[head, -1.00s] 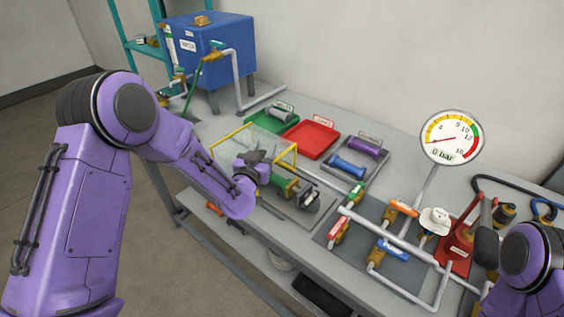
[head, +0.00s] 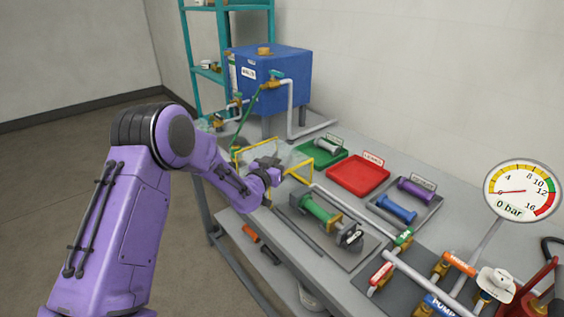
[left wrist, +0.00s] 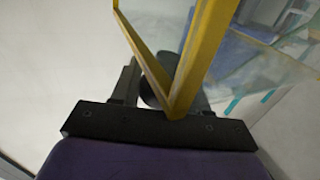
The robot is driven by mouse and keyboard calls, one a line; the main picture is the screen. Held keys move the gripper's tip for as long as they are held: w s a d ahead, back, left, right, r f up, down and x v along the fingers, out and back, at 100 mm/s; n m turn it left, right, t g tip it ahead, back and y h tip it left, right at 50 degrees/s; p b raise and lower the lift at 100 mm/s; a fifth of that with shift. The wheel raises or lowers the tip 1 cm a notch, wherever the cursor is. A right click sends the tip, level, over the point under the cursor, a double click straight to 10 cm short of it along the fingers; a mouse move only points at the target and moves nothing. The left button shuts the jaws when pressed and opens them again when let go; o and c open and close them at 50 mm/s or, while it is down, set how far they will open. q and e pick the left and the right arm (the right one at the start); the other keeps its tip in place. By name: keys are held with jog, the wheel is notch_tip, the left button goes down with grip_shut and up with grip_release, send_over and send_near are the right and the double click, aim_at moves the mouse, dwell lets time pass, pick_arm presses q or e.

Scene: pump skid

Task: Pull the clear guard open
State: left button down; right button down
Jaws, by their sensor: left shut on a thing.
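The clear guard (head: 302,171) has a yellow frame and see-through panels. It stands at the back left of the bench, left of the green cylinder (head: 320,211), which lies uncovered on its grey base. My left gripper (head: 268,163) is shut on the near part of the guard's yellow frame. In the left wrist view, a yellow frame corner (left wrist: 178,100) sits between the dark fingers, with clear panel beyond it. The fingertips are partly hidden by the frame. My right gripper is out of view.
A blue tank (head: 275,83) with pipes stands behind the guard. Green (head: 336,160) and red (head: 358,174) trays and a grey tray (head: 412,222) lie to the right. Pipes with valves and a gauge (head: 521,189) are farther right. Open floor lies left of the bench.

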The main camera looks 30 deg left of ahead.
pick_arm(q)
jog(key=c, duration=0.7)
grip_release()
jog(key=shift+f, duration=0.1)
jog(key=shift+s+d, duration=0.1)
jog(key=shift+s, duration=0.35)
jog(key=s+b, duration=0.1)
jog(key=s, duration=0.4)
jog(key=s+b, duration=0.2)
jog(key=s, duration=0.2)
jog(key=shift+s+d, duration=0.2)
jog(key=shift+s, duration=0.15)
